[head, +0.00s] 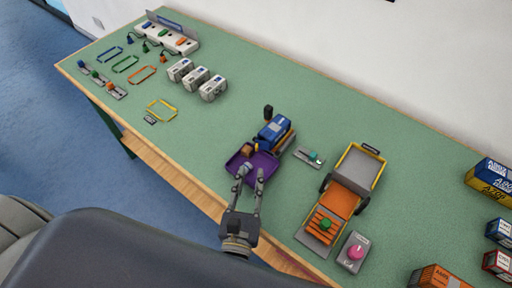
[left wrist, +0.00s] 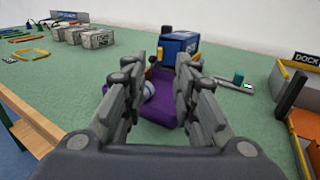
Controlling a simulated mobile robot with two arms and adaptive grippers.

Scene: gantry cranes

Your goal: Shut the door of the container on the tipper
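A blue container (head: 273,131) lies on a low tipper (head: 289,142) near the middle of the table. It also shows in the left wrist view (left wrist: 181,45), beyond my fingers. A purple tray (head: 266,165) adjoins its near end, with a brown block (head: 247,149) by the tray's upper edge. I cannot make out the door's position. My left gripper (head: 249,180) is open over the near edge of the purple tray, short of the container. In the left wrist view its fingers (left wrist: 150,95) stand apart, with the tray and a pale rounded thing between them. My right gripper is not in view.
An orange truck (head: 341,201) with a yellow-rimmed grey bed (head: 362,163) stands to the right. A small plate with a green knob (head: 313,156) lies between. A pink button (head: 355,253) is at the front. Grey boxes (head: 196,79) stand left, with free green table between.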

